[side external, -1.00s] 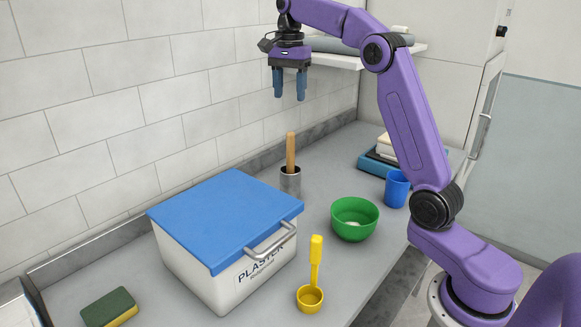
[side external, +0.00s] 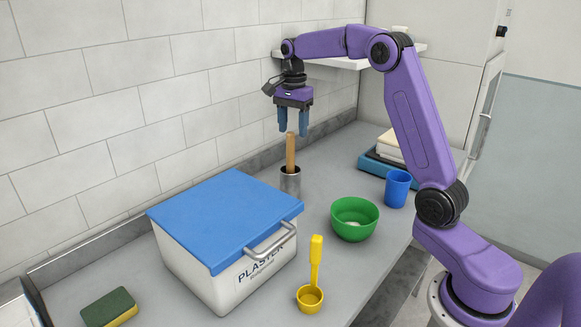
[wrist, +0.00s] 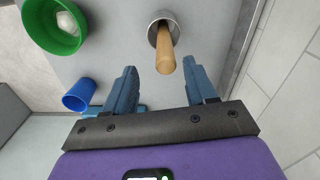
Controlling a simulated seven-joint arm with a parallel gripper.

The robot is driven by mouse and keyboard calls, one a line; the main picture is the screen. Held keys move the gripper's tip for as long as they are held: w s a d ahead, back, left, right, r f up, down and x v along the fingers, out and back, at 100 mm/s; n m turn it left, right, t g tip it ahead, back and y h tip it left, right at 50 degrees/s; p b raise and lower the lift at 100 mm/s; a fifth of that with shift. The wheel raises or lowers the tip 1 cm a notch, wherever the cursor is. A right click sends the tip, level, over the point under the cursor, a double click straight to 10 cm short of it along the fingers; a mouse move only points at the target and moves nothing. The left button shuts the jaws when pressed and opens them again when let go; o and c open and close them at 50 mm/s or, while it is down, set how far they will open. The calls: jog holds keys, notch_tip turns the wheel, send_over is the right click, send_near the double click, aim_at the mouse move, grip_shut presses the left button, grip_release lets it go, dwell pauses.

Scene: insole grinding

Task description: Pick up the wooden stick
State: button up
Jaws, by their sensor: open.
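The wooden stick (side external: 290,153) stands upright in a metal cup (side external: 290,181) on the counter, behind the plaster box. My gripper (side external: 293,134) is open and points down above the stick, its fingertips at about the height of the stick's top. In the wrist view the stick (wrist: 165,52) leans out of the cup (wrist: 153,34) toward my gripper (wrist: 163,75), lying between the lines of the two fingers, nearer the right one. The fingers do not visibly touch it. The stick's lower end is hidden inside the cup.
The plaster box (side external: 205,262) with a blue lid stands in front of the cup. A green bowl (side external: 354,222), a blue cup (side external: 397,189) and a yellow scoop (side external: 311,297) are to the right. A sponge (side external: 108,307) lies front left. The tiled wall (side external: 90,120) runs close behind.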

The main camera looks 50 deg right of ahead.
aim_at(290, 146)
jog(key=shift+w+a+f, duration=0.1)
jog(key=shift+w+f, duration=0.1)
jog(key=shift+f, duration=1.55)
jog(key=shift+w+f, duration=0.15)
jog(key=shift+f, duration=1.55)
grip_shut()
